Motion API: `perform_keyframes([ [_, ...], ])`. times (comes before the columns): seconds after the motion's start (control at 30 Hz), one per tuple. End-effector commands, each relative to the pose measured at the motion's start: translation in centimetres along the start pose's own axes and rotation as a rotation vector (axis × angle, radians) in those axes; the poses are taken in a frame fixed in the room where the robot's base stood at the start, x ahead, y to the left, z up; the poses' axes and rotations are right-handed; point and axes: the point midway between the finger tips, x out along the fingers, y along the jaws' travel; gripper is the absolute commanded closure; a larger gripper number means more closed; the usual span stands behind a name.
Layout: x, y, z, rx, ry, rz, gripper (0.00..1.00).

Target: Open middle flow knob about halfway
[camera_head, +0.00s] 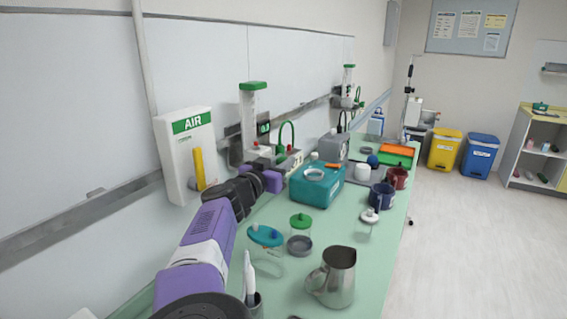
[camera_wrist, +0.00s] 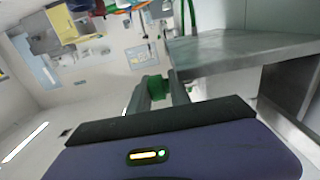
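My gripper (camera_head: 270,180) is at the front of the near flowmeter, which has a clear upright tube (camera_head: 255,108) and a green top. The gripper hides part of the flowmeter's lower end, and I cannot make out its knob in the head view. In the wrist view my two fingers (camera_wrist: 161,92) stand apart with a small green piece (camera_wrist: 156,82) at the gap between their tips. I cannot tell whether they touch it or what it belongs to. A second flowmeter (camera_head: 348,86) with a green top is farther along the wall. No knob setting is readable.
A white AIR box (camera_head: 185,158) with a yellow tube is on the wall left of my arm. A teal box (camera_head: 317,186), jars, a steel pitcher (camera_head: 338,279) and mugs crowd the green counter (camera_head: 392,236). A metal rail (camera_head: 100,202) runs along the wall.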

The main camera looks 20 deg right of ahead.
Motion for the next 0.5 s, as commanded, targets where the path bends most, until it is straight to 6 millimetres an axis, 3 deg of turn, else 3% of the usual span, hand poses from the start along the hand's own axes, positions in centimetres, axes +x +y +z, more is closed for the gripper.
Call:
perform_keyframes([
  [0.5,0.33,0.76,0.26,-0.002,0.136,0.019,1.0],
])
